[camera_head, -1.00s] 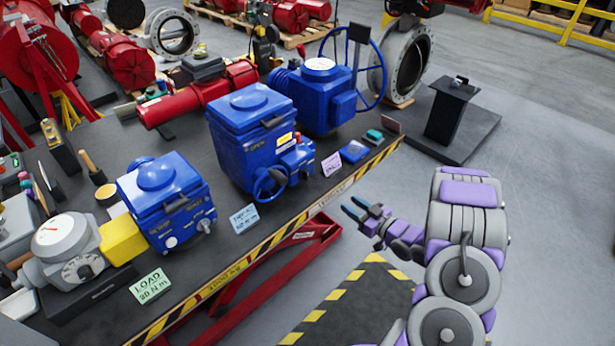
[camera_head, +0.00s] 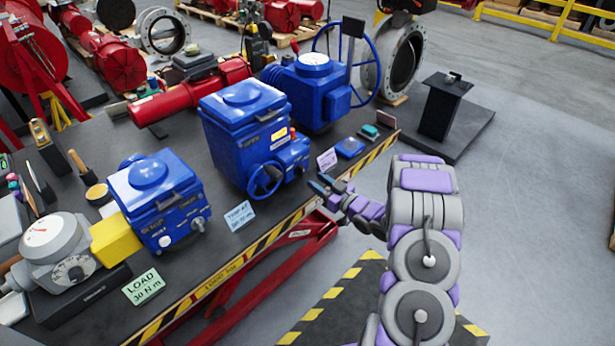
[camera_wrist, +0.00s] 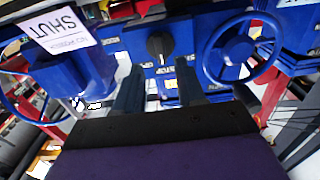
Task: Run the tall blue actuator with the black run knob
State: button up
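The tall blue actuator (camera_head: 237,150) stands mid-bench, with a blue handwheel (camera_head: 266,179) low on its front. In the wrist view, a black knob (camera_wrist: 159,46) with a pale pointer mark sits on a blue panel with lettering too blurred to read. The handwheel (camera_wrist: 240,48) shows to its right. My gripper (camera_head: 322,184) is at the bench's front edge, right of the handwheel and apart from the actuator. In the wrist view my gripper (camera_wrist: 157,88) is open and empty, its two fingers below the knob on either side, not touching it.
A smaller blue actuator (camera_head: 160,200) with a yellow coupling (camera_head: 116,240) stands left. Another blue actuator (camera_head: 312,95) with a large handwheel stands behind right. A SHUT card (camera_wrist: 58,30) and the striped bench edge (camera_head: 235,278) are close to my gripper.

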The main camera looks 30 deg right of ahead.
aim_at(301, 171)
jog(key=shift+b+x, duration=0.4)
jog(key=shift+x, duration=2.4)
jog(key=shift+s, duration=0.1)
grip_shut()
